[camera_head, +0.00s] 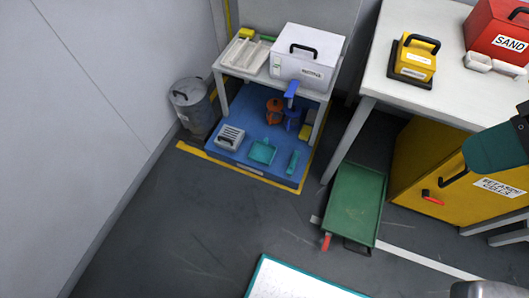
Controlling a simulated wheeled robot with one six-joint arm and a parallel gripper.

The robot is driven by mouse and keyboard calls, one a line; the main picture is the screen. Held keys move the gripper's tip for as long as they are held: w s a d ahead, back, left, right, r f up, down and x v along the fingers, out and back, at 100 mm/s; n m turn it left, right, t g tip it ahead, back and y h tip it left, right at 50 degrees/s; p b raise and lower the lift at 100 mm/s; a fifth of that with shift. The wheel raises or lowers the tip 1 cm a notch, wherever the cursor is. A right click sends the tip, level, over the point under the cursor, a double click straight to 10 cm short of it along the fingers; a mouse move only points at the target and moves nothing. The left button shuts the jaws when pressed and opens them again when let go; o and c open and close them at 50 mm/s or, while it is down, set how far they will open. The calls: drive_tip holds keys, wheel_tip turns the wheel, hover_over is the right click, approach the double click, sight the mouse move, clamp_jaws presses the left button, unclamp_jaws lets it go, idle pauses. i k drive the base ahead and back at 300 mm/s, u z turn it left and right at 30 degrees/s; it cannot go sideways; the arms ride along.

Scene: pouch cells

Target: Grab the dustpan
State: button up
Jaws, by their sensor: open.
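A small teal dustpan (262,152) lies on the blue mat (220,152) under a white table, near the mat's front edge. A narrow teal piece (292,162), perhaps a hand brush, lies just to its right. The dustpan shows clearly and nothing covers it. My gripper does not show. A dark teal part at the right edge may belong to my arm, and nothing of mine is near the dustpan.
The white table (258,72) overhangs the back of the mat and carries a white box (306,56). A grey vent-like block (230,136) sits left of the dustpan. A bin (190,105) stands left; a green cart (354,205) stands right.

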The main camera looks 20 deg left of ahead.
sight(261, 152)
drive_tip(key=u, duration=0.35)
drive_tip(key=k, duration=0.4)
drive_tip(key=u, duration=1.7)
drive_tip(key=i, duration=1.55)
drive_tip(key=z, duration=0.9)
drive_tip(key=i, duration=0.6)
drive_tip(key=z, duration=0.6)
